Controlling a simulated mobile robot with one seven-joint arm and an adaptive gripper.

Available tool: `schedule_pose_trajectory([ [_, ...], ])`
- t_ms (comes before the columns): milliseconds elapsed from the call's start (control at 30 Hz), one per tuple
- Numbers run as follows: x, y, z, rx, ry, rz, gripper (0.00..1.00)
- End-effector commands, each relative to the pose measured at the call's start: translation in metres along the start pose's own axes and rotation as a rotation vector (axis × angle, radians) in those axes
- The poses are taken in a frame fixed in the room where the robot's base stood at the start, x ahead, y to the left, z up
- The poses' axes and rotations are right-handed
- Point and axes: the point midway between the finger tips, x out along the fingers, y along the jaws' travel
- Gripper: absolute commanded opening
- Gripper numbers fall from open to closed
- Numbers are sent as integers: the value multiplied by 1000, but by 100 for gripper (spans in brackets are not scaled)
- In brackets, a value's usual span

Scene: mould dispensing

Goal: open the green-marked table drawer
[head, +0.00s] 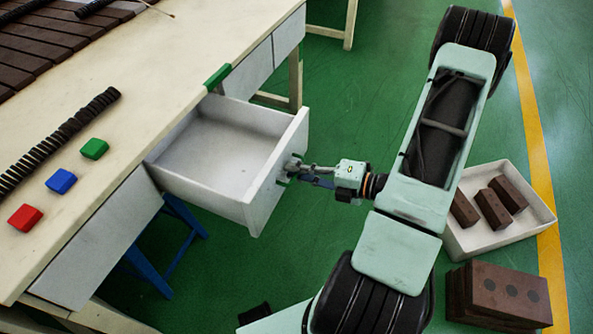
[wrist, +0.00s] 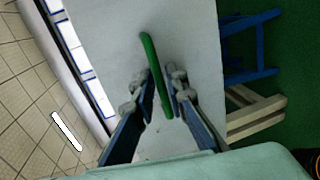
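The drawer (head: 219,152) below the green mark (head: 217,77) on the table edge is pulled well out and empty inside. Its pale front panel faces my gripper (head: 298,170), which is at the handle in the head view. In the wrist view the green handle (wrist: 148,50) runs slantwise across the panel and passes between the two fingers of my gripper (wrist: 162,83). The fingers are close together on either side of the handle and look shut on it. The exact contact is partly hidden by the fingers.
The table (head: 150,70) bears red (head: 25,218), blue (head: 61,181) and green (head: 94,149) blocks beside a dark ribbed strip (head: 60,137). Neighbouring drawers (head: 95,240) are closed. A white tray (head: 482,240) with dark bricks and a loose brick stack (head: 498,292) stand on the floor at right.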

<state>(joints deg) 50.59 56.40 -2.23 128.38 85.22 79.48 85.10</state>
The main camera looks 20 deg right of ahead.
Motion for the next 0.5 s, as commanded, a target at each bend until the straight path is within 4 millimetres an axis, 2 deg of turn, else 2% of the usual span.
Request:
schedule_pose_trajectory([
  [167,-2,0,0,1,-1,-1,13],
  [267,-11,-1,1,0,-3,-2,13],
  [500,-59,-1,1,-1,-5,-3,13],
])
